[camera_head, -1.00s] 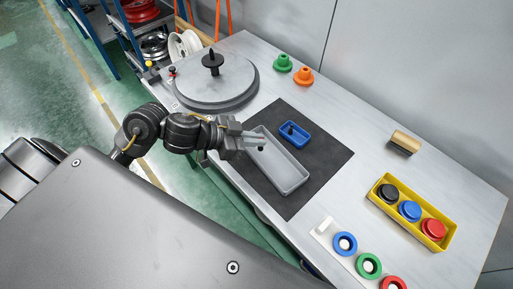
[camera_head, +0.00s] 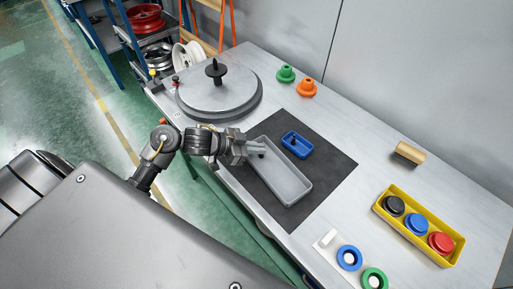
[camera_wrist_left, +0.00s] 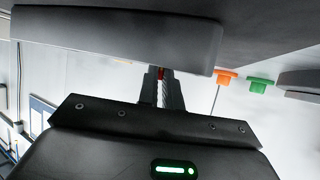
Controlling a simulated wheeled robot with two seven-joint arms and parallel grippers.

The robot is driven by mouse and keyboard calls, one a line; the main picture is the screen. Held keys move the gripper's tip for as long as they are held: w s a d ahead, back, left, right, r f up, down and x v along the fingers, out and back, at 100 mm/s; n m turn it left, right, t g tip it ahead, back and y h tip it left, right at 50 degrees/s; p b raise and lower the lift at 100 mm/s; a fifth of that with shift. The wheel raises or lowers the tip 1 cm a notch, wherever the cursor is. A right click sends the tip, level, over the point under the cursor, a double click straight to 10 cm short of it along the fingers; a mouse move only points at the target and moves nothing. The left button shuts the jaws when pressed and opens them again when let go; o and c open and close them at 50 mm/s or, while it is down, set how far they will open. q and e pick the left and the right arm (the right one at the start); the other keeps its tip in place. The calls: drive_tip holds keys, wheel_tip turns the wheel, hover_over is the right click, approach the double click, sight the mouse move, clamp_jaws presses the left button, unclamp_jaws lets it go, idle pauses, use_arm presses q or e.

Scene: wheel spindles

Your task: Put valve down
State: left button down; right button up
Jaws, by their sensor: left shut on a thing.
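My left gripper (camera_head: 262,149) is at the upper left end of the grey tray (camera_head: 290,199) in the head view. A small dark piece, which looks like the valve (camera_head: 262,156), shows at its fingertips. The fingers are shut on it, at or just above the tray; contact with the tray cannot be told. In the left wrist view the fingers (camera_wrist_left: 161,88) are close together, with a small red spot between them, and the tray's side (camera_wrist_left: 115,42) is near them. Another small dark piece (camera_head: 293,140) lies in the blue tray (camera_head: 302,150). My right gripper is not in view.
Both trays are on a dark mat (camera_head: 330,170). A round grey disc with a spindle (camera_head: 217,95) stands behind. Green (camera_head: 286,74) and orange (camera_head: 307,88) parts, a wooden-topped block (camera_head: 409,152) and a yellow box (camera_head: 440,255) with capped pieces surround the mat. Coloured rings (camera_head: 349,258) lie in front.

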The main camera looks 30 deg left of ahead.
use_arm(q)
drive_tip(key=shift+f, duration=0.15)
drive_tip(key=c, duration=1.6)
unclamp_jaws()
drive_tip(key=shift+r, duration=0.2)
drive_tip(key=v, duration=1.2)
drive_tip(key=shift+s, duration=0.1)
